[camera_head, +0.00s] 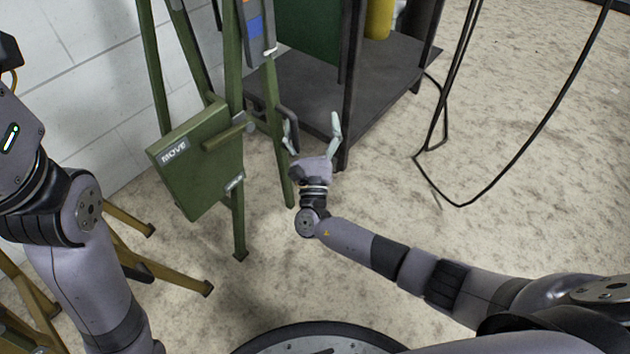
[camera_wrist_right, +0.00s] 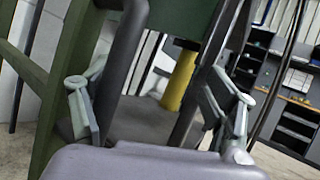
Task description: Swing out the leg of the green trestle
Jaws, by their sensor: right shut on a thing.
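The green trestle (camera_head: 233,85) stands upright left of centre in the head view, with a green box marked MOVE (camera_head: 200,160) on its front. Its slanting leg (camera_head: 277,130) carries a dark grey bar handle (camera_head: 287,118), which also shows large in the right wrist view (camera_wrist_right: 122,55). My right gripper (camera_head: 312,128) is at this handle, shut on it, though its fingers stand wide apart. The handle lies by the left-hand finger in the wrist view; the contact itself is unclear. My left arm shows at the left, but its gripper is outside the picture.
A dark shelf cart (camera_head: 300,90) with a yellow cylinder (camera_head: 379,18) stands just behind the gripper. Black cables (camera_head: 440,140) hang to the right. Yellow-brown trestle feet (camera_head: 185,280) stand at lower left, by a white block wall (camera_head: 65,65). The floor at right is open.

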